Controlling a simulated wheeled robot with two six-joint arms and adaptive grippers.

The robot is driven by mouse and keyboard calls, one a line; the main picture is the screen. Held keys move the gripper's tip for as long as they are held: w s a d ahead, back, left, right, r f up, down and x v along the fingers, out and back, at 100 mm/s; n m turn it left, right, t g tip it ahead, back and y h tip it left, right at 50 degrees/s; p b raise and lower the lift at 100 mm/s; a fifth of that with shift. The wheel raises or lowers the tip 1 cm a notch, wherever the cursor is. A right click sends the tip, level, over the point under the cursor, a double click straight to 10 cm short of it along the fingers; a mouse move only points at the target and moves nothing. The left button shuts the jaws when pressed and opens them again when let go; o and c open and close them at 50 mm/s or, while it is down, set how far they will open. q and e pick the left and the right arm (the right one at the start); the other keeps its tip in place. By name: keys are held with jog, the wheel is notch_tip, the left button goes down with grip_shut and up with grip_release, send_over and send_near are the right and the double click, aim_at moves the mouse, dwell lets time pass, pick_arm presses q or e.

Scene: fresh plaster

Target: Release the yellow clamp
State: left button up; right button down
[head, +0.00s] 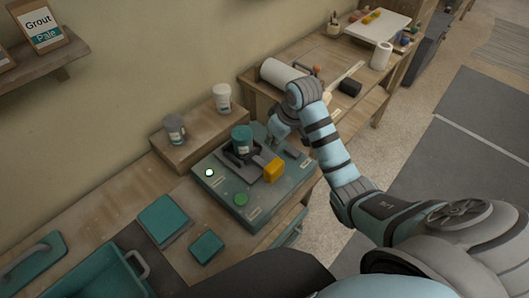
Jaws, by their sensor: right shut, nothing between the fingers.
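The yellow clamp (274,170) is a small block on the right part of a grey-green machine (224,207) on the bench. Beside it, to the left, a teal can (242,140) stands on the dark platform of the machine. My right gripper (275,142) is shut and empty. It points down just behind the clamp, to the right of the can, and appears apart from the clamp. Its fingertips are small and partly hard to make out. My left gripper is not in view.
The machine carries a green button (241,199) and a lit white lamp (209,173). A wooden step behind holds a grey-teal can (174,129) and a white cup (222,97). Teal boxes (164,220) and a teal tray (95,280) lie at front left. A paper roll (280,75) lies farther back.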

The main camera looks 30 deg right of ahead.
jog(key=shift+s+r, duration=0.15)
jog(key=b, duration=0.2)
send_over(261, 162)
jog(key=s, duration=0.2)
jog(key=f, duration=0.9)
jog(key=shift+w+d+f, duration=0.1)
jog(key=shift+d+f, duration=0.2)
